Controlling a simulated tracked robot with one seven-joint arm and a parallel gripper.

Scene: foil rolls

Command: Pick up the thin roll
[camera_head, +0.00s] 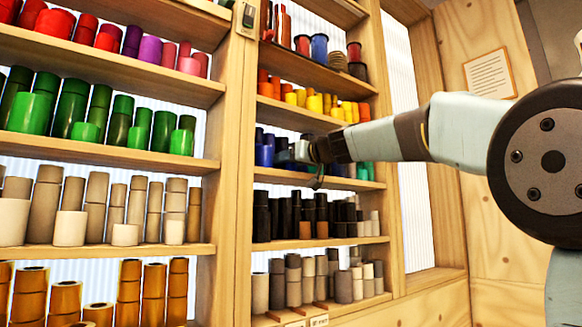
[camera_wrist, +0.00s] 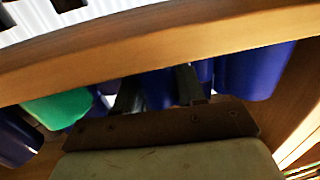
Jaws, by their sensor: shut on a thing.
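My gripper (camera_head: 296,152) reaches from the right into the shelf with blue and green rolls in the head view. In the wrist view my gripper (camera_wrist: 160,86) has its two dark fingers on either side of a narrow dark blue roll (camera_wrist: 158,92), shut on it. Most of that roll is hidden by the fingers, the palm and a shelf board. In the head view the held roll cannot be told apart from its neighbours.
A wooden shelf board (camera_wrist: 160,55) crosses close in front of the fingers. A wide blue roll (camera_wrist: 252,70) stands to the right and a green roll (camera_wrist: 58,107) to the left. Blue rolls (camera_head: 264,154) crowd the same shelf. Black rolls (camera_head: 262,215) fill the shelf below.

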